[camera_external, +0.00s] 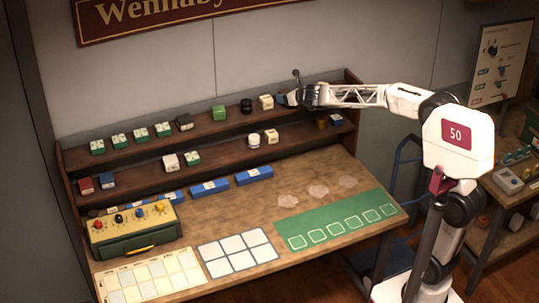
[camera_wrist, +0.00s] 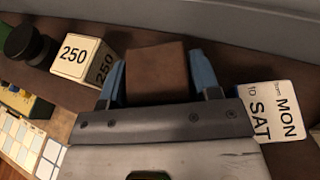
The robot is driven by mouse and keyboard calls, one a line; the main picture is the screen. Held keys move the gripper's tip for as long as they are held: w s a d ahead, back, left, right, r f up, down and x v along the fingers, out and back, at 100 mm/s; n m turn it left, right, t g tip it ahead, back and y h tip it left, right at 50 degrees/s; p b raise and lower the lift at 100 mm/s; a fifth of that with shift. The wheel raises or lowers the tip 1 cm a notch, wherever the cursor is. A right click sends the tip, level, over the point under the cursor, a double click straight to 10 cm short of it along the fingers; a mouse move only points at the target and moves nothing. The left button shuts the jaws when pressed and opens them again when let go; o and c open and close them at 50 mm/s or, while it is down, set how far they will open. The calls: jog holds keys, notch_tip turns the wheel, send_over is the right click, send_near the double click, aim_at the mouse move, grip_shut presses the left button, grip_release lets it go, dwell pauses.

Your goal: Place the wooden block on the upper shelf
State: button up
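The wooden block (camera_wrist: 157,72) is plain brown and sits between the two blue fingers of my gripper (camera_wrist: 160,78) in the wrist view. The fingers lie against its left and right sides. In the external view my gripper (camera_external: 292,98) is at the right part of the upper shelf (camera_external: 220,129), just right of a white cube (camera_external: 266,102). The block is mostly hidden there by my gripper. I cannot tell whether its underside touches the shelf.
The white cube marked 250 (camera_wrist: 80,60) stands close left of the block, with a black round item (camera_wrist: 27,44) beyond it. A white MON to SAT card (camera_wrist: 272,112) is at the right. The lower shelf (camera_external: 220,160) holds several small boxes.

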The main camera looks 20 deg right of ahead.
jog(key=shift+o, duration=1.4)
jog(key=shift+s+r, duration=0.1)
jog(key=shift+r, duration=0.1)
jog(key=v, duration=1.1)
jog(key=shift+s+r, duration=0.25)
jog(key=shift+s, duration=0.1)
jog(key=shift+d, duration=0.15)
